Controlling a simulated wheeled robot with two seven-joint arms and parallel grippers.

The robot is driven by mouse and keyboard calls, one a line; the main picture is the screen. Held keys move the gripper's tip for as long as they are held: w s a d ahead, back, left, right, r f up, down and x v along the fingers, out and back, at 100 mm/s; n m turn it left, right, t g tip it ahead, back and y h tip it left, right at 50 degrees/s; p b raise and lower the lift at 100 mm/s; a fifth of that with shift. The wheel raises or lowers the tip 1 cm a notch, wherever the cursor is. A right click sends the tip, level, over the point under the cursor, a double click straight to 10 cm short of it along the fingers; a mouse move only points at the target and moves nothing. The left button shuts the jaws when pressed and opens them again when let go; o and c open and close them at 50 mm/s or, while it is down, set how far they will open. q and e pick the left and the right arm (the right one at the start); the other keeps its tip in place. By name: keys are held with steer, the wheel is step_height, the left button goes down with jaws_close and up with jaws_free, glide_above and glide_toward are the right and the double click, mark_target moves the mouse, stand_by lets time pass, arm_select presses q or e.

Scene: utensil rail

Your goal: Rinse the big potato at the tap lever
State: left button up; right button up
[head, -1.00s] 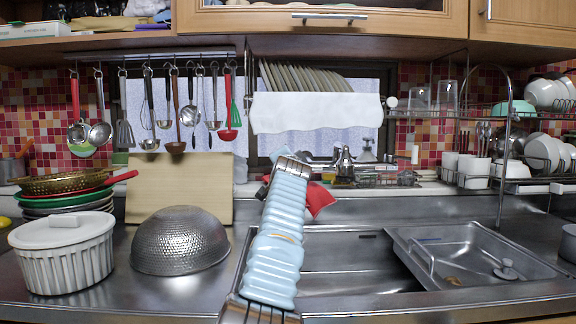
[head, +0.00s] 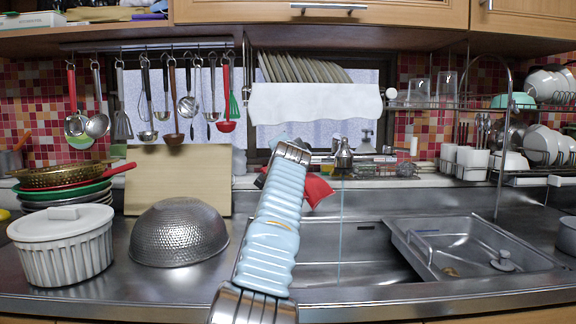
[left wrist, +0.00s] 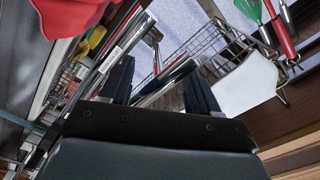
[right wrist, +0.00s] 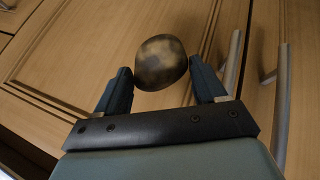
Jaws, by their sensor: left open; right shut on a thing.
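The big potato (right wrist: 161,62), brown and mottled, is between the fingers of my right gripper (right wrist: 161,78) in the right wrist view. That gripper is shut on it, in front of wooden cabinet doors; neither shows in the head view. The chrome tap (head: 344,158) stands behind the sink, and a thin pale stream of water (head: 340,235) falls below it into the left basin (head: 375,262). My left arm reaches up toward the tap and hides its own gripper in the head view. In the left wrist view my left gripper (left wrist: 160,88) is open, with chrome tap bars (left wrist: 165,82) between or behind its fingers.
A red object (head: 318,190) is beside my left arm near the tap. A metal colander (head: 178,233) and a white lidded pot (head: 62,250) stand left of the sink. A drainer tray (head: 470,250) covers the right basin. Utensils hang from a rail (head: 150,45).

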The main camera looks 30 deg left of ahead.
arm_select(q)
steer(key=b+v, duration=0.7)
steer(key=v, duration=0.4)
steer(key=shift+s, duration=0.2)
steer(key=shift+f, duration=0.1)
